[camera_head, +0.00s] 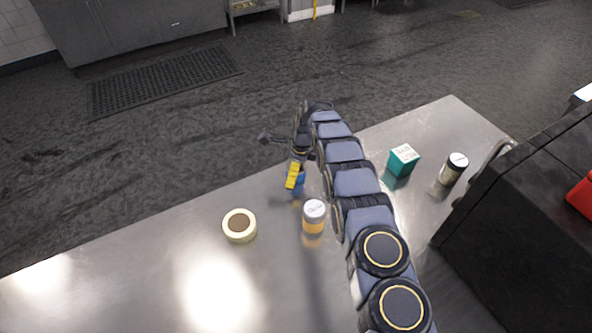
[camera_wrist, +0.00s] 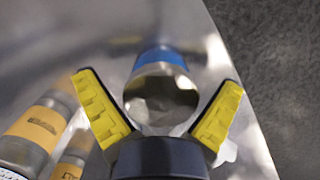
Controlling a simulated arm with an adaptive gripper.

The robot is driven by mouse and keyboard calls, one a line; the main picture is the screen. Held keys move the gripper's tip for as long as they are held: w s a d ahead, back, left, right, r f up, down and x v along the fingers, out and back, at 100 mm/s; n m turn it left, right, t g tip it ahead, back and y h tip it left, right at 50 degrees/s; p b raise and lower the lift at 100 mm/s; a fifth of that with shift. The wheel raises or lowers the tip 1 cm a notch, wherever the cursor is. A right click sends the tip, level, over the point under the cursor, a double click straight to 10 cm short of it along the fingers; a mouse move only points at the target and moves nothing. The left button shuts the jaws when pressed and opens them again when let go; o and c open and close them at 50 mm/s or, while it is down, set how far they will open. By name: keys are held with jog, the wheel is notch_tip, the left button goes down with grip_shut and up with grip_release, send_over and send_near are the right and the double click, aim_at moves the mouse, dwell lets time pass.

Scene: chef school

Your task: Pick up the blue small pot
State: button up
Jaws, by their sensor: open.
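The blue small pot (camera_head: 299,186) stands near the far edge of the metal table, mostly hidden behind my gripper in the head view. In the wrist view the pot (camera_wrist: 160,57) shows a shiny round metal end and a blue band. My gripper (camera_head: 294,176) is at the pot, its yellow fingers pointing down. In the wrist view my gripper (camera_wrist: 159,82) is open, with one finger on each side of the pot. Gaps show between the fingers and the pot, so it is not gripped.
A white-lidded jar with an orange label (camera_head: 313,217) stands close to the pot. A cream tape roll (camera_head: 239,226) lies left of it. A teal box (camera_head: 402,160) and a dark jar (camera_head: 453,169) stand to the right. A black case (camera_head: 520,220) is at the right.

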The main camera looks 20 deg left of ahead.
jog(key=c, duration=1.2)
jog(key=shift+o, duration=0.2)
jog(key=shift+r, duration=0.15)
